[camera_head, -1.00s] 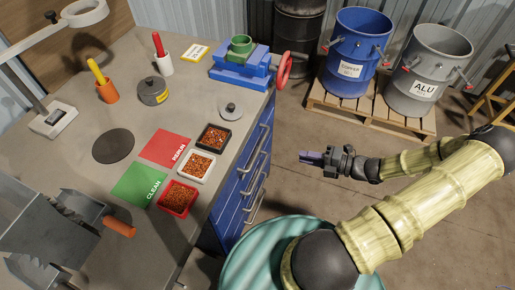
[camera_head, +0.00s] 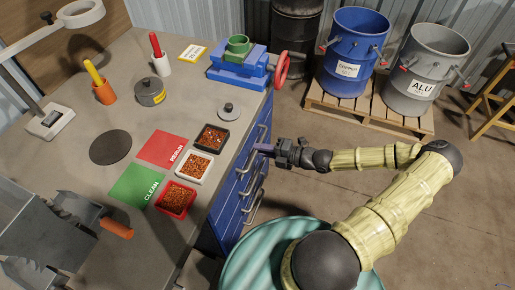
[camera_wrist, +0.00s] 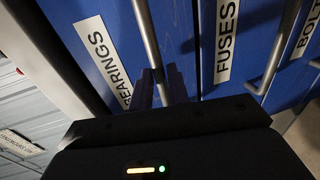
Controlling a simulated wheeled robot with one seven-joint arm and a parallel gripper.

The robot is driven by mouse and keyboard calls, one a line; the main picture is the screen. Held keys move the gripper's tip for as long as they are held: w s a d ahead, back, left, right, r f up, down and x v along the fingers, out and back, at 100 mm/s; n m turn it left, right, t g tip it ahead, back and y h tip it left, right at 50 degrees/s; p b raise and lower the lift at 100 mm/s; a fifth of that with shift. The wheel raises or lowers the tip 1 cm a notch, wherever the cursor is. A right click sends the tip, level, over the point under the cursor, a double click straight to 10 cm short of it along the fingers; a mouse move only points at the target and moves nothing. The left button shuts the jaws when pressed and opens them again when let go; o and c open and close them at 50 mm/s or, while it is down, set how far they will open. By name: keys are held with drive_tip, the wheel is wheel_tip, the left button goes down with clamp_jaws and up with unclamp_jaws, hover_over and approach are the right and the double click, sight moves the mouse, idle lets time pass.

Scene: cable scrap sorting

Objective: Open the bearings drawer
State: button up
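The bearings drawer (camera_wrist: 88,62) is a blue front with a white BEARINGS label, seen at the upper left in the wrist view. It looks shut. Its metal bar handle (camera_wrist: 146,30) runs down toward my fingers. My gripper (camera_wrist: 160,76) has its two dark purple fingers apart, one on each side of the handle's line. I cannot tell whether they touch the bar. In the head view my gripper (camera_head: 262,149) is at the upper part of the blue drawer cabinet (camera_head: 229,203), close to its front. The fingertips partly blend with the handles there.
The FUSES drawer (camera_wrist: 208,80) and another drawer front lie to the right in the wrist view. The workbench (camera_head: 205,105) holds trays, mats and a blue vise (camera_head: 238,72). A teal round drum (camera_head: 245,265) stands below my arm. Open floor lies right of the cabinet.

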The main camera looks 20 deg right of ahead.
drive_tip(key=shift+x, duration=0.95)
clamp_jaws()
drive_tip(key=shift+d, duration=0.15)
